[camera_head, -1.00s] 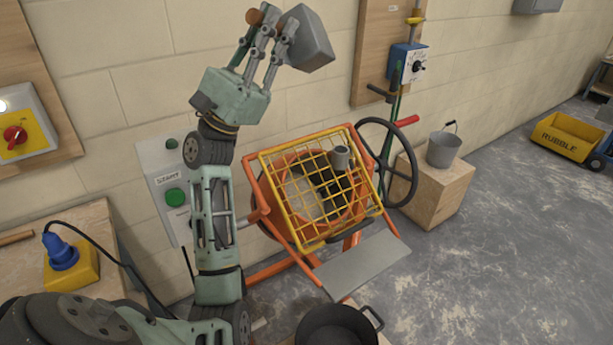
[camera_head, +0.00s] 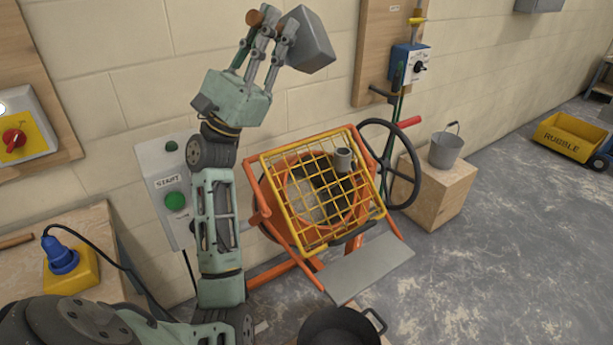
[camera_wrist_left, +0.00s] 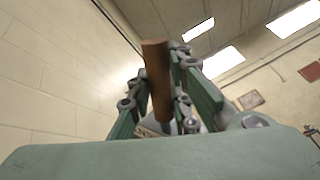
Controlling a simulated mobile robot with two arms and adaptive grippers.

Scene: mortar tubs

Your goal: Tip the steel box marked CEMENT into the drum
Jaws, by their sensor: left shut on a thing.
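My left gripper (camera_head: 271,38) is raised high against the wall, shut on a wooden handle (camera_head: 271,16) attached to a grey steel box (camera_head: 311,45). The box is tilted, up and behind the orange mixer. No marking is readable on it. In the left wrist view the brown handle (camera_wrist_left: 157,80) stands between the fingers, and the box is mostly hidden. The mixer's drum (camera_head: 300,185) opens toward me under a yellow grid (camera_head: 315,235); its inside is part light, part dark. My right gripper is not in view.
A black handwheel (camera_head: 413,180) stands right of the drum, a START panel (camera_head: 170,190) left. A bucket (camera_head: 445,148) stands on a wooden block (camera_head: 440,190). A black tub (camera_head: 340,330) is at the front.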

